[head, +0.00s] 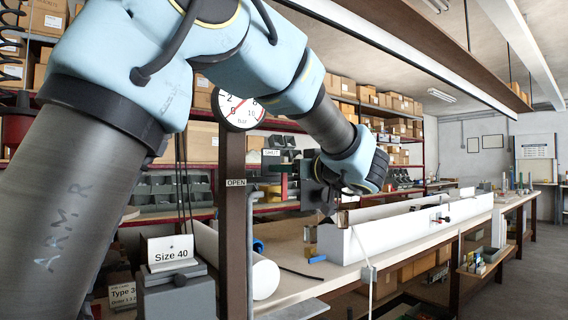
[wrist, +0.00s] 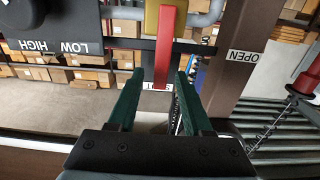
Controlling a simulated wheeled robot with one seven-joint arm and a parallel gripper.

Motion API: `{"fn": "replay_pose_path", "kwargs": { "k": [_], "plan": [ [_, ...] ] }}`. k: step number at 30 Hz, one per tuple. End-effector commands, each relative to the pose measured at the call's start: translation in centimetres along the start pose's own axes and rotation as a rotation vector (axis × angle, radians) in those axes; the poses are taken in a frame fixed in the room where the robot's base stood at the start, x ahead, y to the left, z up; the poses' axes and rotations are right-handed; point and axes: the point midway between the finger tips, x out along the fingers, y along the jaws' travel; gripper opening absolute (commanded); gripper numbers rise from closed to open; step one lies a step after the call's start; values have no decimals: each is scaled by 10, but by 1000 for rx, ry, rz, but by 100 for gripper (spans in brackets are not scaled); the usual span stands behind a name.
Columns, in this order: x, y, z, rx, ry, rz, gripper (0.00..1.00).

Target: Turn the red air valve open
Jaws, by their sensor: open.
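The red valve lever (wrist: 170,48) is a flat bar running up and down in the wrist view, fixed on a brass-coloured body (wrist: 152,20) on a grey pipe. In the head view a small red bar (head: 284,186) beside my gripper looks like the same lever. My gripper (wrist: 158,80) is open, with its green fingers on either side of the lever's lower end. The lever seems nearer the right finger; I cannot tell whether it touches. The OPEN label (wrist: 242,56) is on the brown post, right of the lever in the wrist view and left of it in the head view.
The brown post (head: 232,235) carries a pressure gauge (head: 238,108). A dark panel marked LOW and HIGH (wrist: 60,45) is at the wrist view's upper left. A long white profile (head: 410,225) lies on the workbench.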

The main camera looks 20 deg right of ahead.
Motion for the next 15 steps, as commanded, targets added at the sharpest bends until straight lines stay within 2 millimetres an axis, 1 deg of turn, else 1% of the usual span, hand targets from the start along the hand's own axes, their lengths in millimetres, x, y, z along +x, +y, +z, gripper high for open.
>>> {"fn": "replay_pose_path", "kwargs": {
  "k": [3, 11, 12, 15],
  "plan": [
    [6, 0, 0, 1, 0, 0, 50],
    [8, 0, 1, 1, 0, 1, 50],
    [8, 0, 1, 1, 0, 1, 49],
    [8, 0, 1, 1, 0, 0, 38]
  ]
}}
